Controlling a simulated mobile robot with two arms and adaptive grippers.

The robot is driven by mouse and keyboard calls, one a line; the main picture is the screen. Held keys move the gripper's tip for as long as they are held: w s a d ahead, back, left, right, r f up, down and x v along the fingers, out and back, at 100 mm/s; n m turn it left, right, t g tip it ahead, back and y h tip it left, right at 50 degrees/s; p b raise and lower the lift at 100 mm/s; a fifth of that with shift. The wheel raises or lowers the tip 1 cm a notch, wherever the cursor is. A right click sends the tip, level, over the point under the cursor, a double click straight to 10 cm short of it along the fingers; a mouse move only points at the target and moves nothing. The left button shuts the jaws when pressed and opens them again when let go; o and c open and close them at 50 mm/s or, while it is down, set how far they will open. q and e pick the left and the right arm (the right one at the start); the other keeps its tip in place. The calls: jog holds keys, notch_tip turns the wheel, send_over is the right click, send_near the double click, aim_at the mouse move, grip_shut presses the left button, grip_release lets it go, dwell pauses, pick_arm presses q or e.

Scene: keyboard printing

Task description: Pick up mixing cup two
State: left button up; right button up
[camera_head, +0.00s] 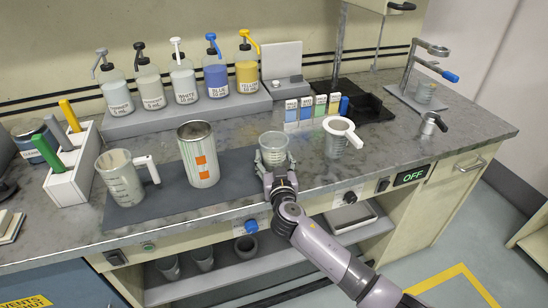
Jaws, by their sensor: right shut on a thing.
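A clear mixing cup (273,142) stands near the front of the worktop, at the right end of the dark mat. No label that names it as cup two can be read. My right gripper (274,165) reaches in from the front and is shut on this cup, low on its side. The cup looks upright, and I cannot tell whether its base is off the worktop. A second clear cup (337,145) with a white strainer-like piece on its rim stands to the right. My left gripper is not in view.
A metal can (198,163) with orange marks and a handled jug (122,182) stand left on the dark mat (238,172). Pump bottles (185,82) line a grey step behind. Small coloured packs (305,112) stand behind the cup.

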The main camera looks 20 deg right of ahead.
jog(key=shift+b, duration=0.4)
jog(key=s+a+b, duration=0.2)
jog(key=s+a, duration=0.1)
jog(key=s, duration=1.4)
jog(key=shift+s+b, duration=0.4)
jog(key=shift+r, duration=0.1)
